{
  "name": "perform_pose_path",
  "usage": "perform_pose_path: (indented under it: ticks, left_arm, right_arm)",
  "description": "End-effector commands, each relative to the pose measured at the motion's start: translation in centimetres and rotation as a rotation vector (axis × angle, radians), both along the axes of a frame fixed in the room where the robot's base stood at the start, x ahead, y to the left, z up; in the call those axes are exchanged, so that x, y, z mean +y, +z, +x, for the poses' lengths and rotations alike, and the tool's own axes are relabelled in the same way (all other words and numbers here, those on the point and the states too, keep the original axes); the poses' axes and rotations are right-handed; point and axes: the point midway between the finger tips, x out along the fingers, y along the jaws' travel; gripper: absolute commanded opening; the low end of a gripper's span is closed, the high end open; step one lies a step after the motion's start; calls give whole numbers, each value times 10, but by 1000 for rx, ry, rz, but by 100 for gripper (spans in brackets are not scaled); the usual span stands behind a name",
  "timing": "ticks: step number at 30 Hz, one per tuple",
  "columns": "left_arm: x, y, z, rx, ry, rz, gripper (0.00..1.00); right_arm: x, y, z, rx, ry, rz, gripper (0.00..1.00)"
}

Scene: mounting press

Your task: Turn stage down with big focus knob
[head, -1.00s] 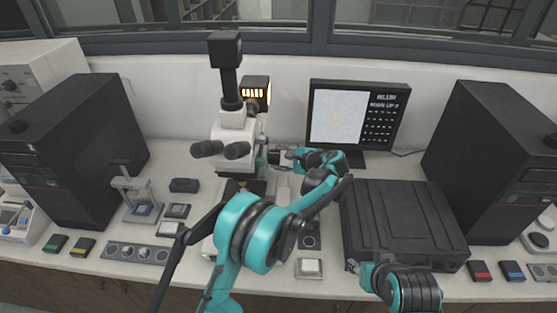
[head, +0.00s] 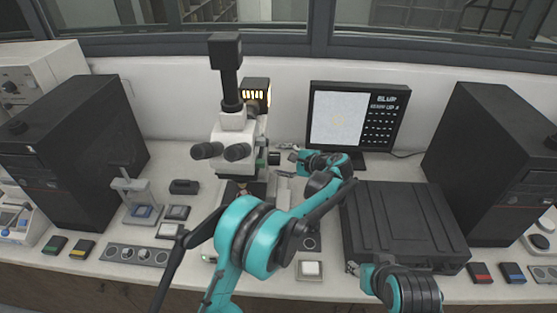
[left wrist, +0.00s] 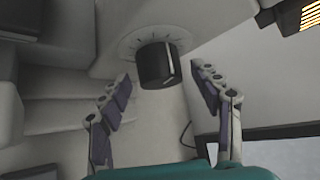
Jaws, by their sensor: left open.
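The microscope (head: 235,138) stands at the back centre, white with a black camera tube on top. Its big focus knob (left wrist: 158,65) is a black cylinder with a white mark line, in front of a dial with tick marks. The knob also shows in the head view (head: 274,158), at the microscope's right side. My left gripper (left wrist: 162,76) is open, with one finger on each side of the knob and a visible gap to each. It holds nothing. My right gripper (head: 354,267) is by the black case's front left corner; its jaws are too small to read.
A monitor (head: 352,116) behind my left arm shows a pale image and text. A closed black case (head: 402,225) fills the bench right of my left arm. Black towers stand at left (head: 75,150) and right (head: 490,160). Small boxes and a knob panel (head: 137,255) line the front.

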Motion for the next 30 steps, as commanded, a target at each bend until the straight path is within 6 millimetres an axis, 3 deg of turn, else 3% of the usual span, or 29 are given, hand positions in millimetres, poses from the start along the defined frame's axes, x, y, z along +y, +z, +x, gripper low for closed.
perform_pose_path:
  ticks: [9,15,27,30]
  left_arm:
    - [-49,29,-39,-1,-4,0,64]
    - [-68,42,-56,-1,-1,0,64]
    - [-73,45,-60,0,0,0,64]
    - [-62,46,-56,31,20,-2,64]
  right_arm:
    - [0,0,0,0,0,0,40]
    - [0,0,0,0,0,0,40]
    - [0,0,0,0,0,0,40]
    - [0,6,0,0,0,0,40]
